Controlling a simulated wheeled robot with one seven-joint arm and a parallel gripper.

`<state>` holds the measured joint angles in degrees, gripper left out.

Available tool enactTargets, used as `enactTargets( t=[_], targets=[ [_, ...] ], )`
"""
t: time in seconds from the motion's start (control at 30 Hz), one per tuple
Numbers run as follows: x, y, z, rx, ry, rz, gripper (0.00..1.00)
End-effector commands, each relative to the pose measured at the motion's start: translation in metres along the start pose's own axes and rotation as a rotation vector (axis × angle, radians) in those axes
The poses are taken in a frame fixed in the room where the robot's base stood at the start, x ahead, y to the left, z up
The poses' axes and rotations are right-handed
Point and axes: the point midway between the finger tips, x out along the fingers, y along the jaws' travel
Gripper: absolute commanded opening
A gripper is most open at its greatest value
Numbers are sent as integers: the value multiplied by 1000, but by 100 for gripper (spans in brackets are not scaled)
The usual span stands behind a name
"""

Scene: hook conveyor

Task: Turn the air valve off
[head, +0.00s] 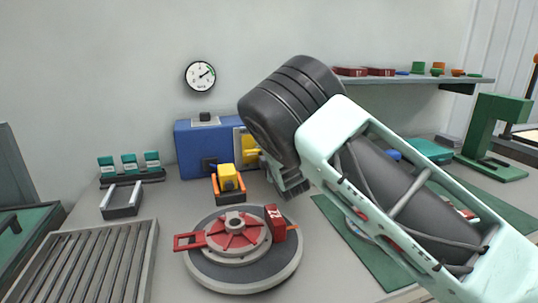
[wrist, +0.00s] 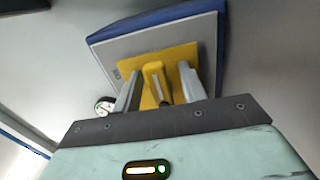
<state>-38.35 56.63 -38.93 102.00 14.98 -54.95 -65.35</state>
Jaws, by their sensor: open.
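The air valve looks to be the yellow lever (wrist: 153,78) on a yellow plate (wrist: 187,54), fixed to the face of a blue box (head: 190,150). In the wrist view the lever stands between the two fingers of my gripper (wrist: 158,71), which are apart with gaps on both sides. Whether either finger touches it I cannot tell. In the head view my gripper (head: 287,180) is at the right end of the blue box, and my wrist hides part of the yellow plate (head: 240,143).
A round gauge (head: 200,76) hangs on the wall above the box. A turntable with a red hub (head: 240,262) stands nearer. A shelf (head: 420,79) with small parts is at right.

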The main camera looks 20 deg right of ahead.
Motion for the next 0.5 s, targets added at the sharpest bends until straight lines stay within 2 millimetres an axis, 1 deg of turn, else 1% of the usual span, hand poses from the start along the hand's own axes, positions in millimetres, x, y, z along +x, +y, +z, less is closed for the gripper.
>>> enactTargets(
  t=[0.13,0.23,0.37,0.5],
  targets=[
    [-9,0,0,0,0,0,42],
    [-24,0,-1,1,0,-1,42],
    [-52,-1,-1,1,1,-1,42],
    [-86,-1,-1,1,0,-2,42]
  ],
)
